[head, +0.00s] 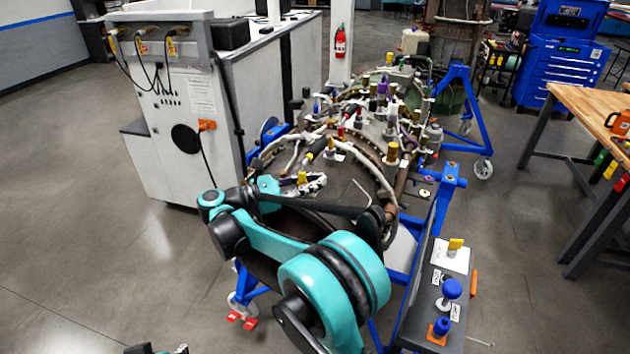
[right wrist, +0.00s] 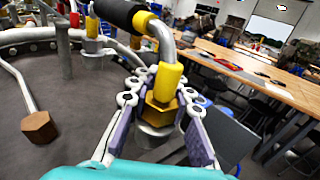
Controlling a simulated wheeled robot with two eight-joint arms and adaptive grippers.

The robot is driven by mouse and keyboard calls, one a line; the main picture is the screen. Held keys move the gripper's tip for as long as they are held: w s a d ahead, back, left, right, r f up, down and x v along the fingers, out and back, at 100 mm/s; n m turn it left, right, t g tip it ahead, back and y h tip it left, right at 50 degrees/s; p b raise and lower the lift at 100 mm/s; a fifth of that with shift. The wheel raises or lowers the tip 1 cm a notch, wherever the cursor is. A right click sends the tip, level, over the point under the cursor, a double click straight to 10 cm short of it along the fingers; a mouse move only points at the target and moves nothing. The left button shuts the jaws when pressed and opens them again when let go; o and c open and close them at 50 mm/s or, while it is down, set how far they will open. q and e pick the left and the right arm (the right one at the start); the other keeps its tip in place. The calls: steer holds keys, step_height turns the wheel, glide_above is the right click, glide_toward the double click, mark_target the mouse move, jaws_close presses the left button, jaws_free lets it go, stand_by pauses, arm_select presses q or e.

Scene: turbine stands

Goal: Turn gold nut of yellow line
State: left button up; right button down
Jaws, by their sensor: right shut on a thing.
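The gold nut (right wrist: 162,112) is a hexagonal brass piece on a round grey fitting in the right wrist view. Above it are a yellow collar (right wrist: 168,75) and a bent grey pipe with a yellow band, running to a black sleeve. My right gripper (right wrist: 160,118) is shut on the gold nut, its linked purple-padded fingers on either side. In the head view the right gripper (head: 304,183) is at the turbine's near left, and only yellow shows of the fitting there. A small dark part at the head view's bottom edge may be my left gripper (head: 160,349).
The turbine (head: 375,178) on its blue stand carries several other fittings and pipes. A white cabinet (head: 180,110) stands at left, a wooden table (head: 590,105) at right.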

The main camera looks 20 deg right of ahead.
steer(key=c, duration=1.3)
jaws_free()
steer(key=a, duration=0.7)
steer(key=shift+s+a, duration=0.2)
steer(key=shift+s, duration=0.1)
